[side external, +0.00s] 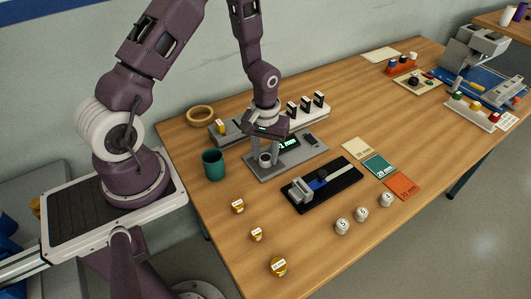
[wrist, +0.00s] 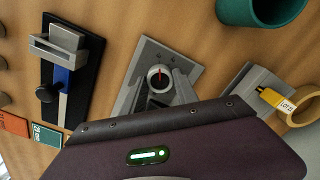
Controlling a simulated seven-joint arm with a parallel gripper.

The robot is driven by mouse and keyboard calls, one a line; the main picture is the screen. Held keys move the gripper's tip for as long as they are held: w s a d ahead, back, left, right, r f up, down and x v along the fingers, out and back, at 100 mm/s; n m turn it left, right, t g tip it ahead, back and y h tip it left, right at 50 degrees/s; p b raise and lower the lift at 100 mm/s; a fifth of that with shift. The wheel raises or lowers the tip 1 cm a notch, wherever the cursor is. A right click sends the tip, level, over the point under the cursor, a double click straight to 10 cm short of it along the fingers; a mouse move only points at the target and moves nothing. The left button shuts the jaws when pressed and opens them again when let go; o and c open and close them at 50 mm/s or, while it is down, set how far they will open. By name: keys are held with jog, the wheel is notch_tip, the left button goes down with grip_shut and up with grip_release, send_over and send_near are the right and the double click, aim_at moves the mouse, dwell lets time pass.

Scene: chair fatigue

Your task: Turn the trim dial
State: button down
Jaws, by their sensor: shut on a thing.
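The trim dial (wrist: 160,77) is a round knob with a light rim, a dark top and a red pointer line. It sits on a grey panel (side external: 287,165) with small tick marks beside it. In the side view the dial (side external: 265,157) shows between my fingers. My gripper (side external: 264,163) points down over the panel and is shut on the dial. In the wrist view my gripper's fingers (wrist: 161,92) flank the dial.
A dark fixture with a blue slider (side external: 318,184) stands in front of the panel. A green cup (side external: 213,165) is to the left. Black-topped blocks (side external: 305,104) stand behind. Brass weights (side external: 278,267) and white knobs (side external: 342,226) lie in front, with bare table between.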

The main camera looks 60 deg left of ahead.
aim_at(265, 157)
jog(key=m, duration=0.4)
jog(key=shift+m, duration=1.9)
jog(key=c, duration=0.9)
grip_release()
jog(key=shift+c, duration=0.2)
notch_tip(265, 157, up, 7)
jog(key=shift+r, duration=0.1)
